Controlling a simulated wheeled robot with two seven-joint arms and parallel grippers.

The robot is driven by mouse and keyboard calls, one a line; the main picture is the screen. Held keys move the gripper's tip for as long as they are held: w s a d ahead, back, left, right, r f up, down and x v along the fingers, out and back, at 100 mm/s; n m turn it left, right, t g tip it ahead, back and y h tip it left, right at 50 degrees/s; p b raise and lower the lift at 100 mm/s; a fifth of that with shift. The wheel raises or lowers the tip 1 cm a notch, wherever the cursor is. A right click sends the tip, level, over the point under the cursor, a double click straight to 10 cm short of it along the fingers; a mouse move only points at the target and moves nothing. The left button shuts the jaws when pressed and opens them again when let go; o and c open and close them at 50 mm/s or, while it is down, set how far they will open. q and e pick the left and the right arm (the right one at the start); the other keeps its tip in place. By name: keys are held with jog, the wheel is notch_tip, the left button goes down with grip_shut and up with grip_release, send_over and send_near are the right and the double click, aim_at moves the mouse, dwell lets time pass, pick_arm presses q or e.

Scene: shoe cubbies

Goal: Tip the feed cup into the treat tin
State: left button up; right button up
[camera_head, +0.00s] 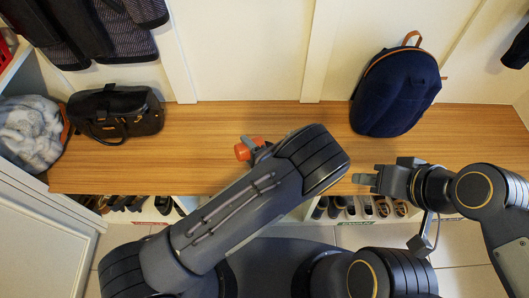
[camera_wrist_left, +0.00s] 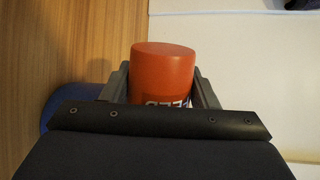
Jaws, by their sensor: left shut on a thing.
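The orange feed cup (camera_head: 243,151) shows over the wooden bench at the left of my arm in the head view. In the left wrist view the cup (camera_wrist_left: 163,65) stands between the two fingers of my left gripper (camera_wrist_left: 162,85), which is shut on it.
A black handbag (camera_head: 117,113) and a grey fluffy item (camera_head: 30,130) are at the left. A navy backpack (camera_head: 394,92) stands on the bench (camera_head: 215,125) at the right. Shoes (camera_head: 365,207) fill cubbies below. The bench between handbag and backpack looks mostly clear.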

pick_arm(q)
jog(key=shift+w+d+r+m+y+p, duration=0.2)
jog(key=shift+d+r+m+y, duration=0.15)
jog(key=shift+m, duration=0.3)
jog(key=shift+w+d+r+m+y+p, duration=0.1)
jog(key=shift+d+r+m+y+p, duration=0.2)
jog(key=shift+m, duration=0.35)
dwell(1.7)
jog(key=shift+a+f, duration=0.15)
